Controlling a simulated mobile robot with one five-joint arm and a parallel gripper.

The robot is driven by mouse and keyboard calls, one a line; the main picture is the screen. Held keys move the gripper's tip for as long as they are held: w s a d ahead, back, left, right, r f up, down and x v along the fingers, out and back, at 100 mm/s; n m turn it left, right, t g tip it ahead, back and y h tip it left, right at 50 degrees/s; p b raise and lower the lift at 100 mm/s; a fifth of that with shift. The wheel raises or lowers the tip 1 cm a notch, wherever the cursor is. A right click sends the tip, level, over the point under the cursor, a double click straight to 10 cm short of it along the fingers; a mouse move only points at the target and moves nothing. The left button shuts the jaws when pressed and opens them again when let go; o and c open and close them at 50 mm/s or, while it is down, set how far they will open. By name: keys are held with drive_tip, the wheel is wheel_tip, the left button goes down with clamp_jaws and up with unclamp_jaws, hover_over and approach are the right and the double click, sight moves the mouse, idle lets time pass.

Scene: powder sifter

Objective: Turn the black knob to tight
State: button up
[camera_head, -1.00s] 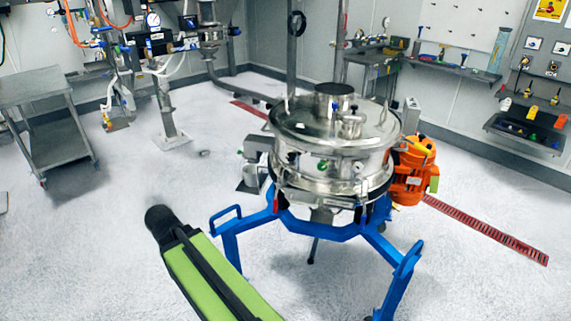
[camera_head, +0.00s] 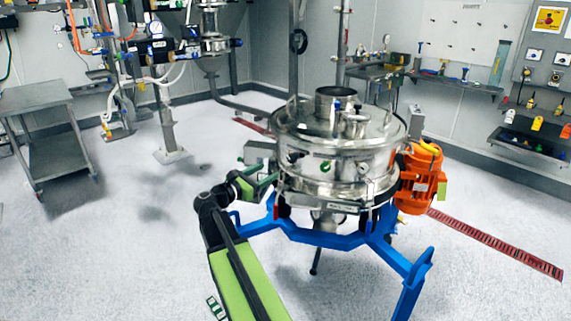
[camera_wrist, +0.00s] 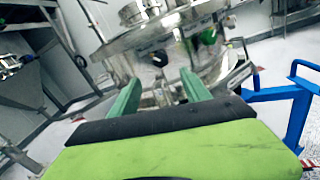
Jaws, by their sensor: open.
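The steel powder sifter (camera_head: 340,140) stands on a blue frame. A small black knob (camera_head: 293,157) shows on the left front of its side wall. It also shows in the wrist view as a dark knob (camera_wrist: 160,58), beyond and roughly between my fingertips. A green knob (camera_head: 326,166) sits to its right and shows in the wrist view (camera_wrist: 208,36). My gripper (camera_head: 275,172) is left of the sifter's wall, pointing toward it. In the wrist view my gripper (camera_wrist: 160,78) has two green fingers spread apart with nothing between them. I cannot tell the knob's turned position.
The blue frame (camera_head: 330,238) has legs and handles reaching toward me. An orange motor (camera_head: 420,178) is on the sifter's right. A grey cart (camera_head: 55,140) stands at the far left. The white floor between cart and sifter is clear.

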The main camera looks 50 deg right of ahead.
sight(290, 159)
drive_tip(key=d, duration=1.2)
drive_tip(key=shift+w+d, duration=0.2)
drive_tip(key=shift+w, duration=0.05)
